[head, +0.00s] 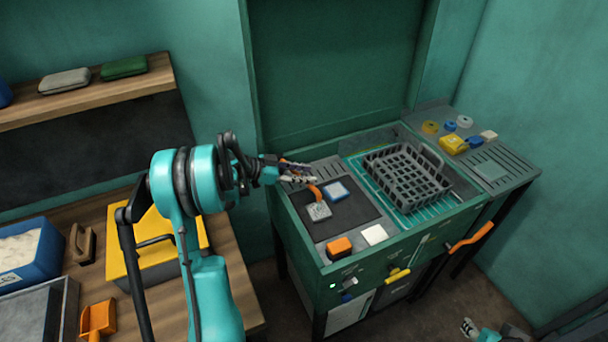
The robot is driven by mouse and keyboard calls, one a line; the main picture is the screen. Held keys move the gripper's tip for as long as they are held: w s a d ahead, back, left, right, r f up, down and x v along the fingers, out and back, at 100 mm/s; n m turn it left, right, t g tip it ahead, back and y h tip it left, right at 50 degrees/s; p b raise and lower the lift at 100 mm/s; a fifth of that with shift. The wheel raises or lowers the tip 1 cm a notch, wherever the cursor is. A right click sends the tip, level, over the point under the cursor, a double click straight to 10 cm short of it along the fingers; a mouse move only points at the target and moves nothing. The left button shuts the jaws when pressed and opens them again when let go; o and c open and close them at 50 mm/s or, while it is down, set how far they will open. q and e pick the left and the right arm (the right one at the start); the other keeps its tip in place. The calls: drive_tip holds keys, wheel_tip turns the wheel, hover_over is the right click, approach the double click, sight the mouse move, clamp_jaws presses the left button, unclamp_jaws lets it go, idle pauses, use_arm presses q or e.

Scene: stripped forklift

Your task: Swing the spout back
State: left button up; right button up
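I cannot make out a spout with certainty; one may be hidden behind my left gripper. My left gripper (312,172) is above the left end of the green washing station (350,270). Its two fingers look apart, with no object clearly held between them. Just below the fingers, a grey block with a curved orange handle (319,211) lies on a dark mat (345,217); contact with the fingers cannot be told. My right gripper (468,327) shows small at the lower right edge, away from the station, and its fingers are too small to read.
A grey basket (405,178) stands on a teal rack right of the mat. An orange lever (470,239) sticks out at front right. A yellow box (158,240) stands on the left table.

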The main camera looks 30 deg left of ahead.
use_arm(q)
clamp_jaws()
drive_tip(key=shift+d, duration=0.1)
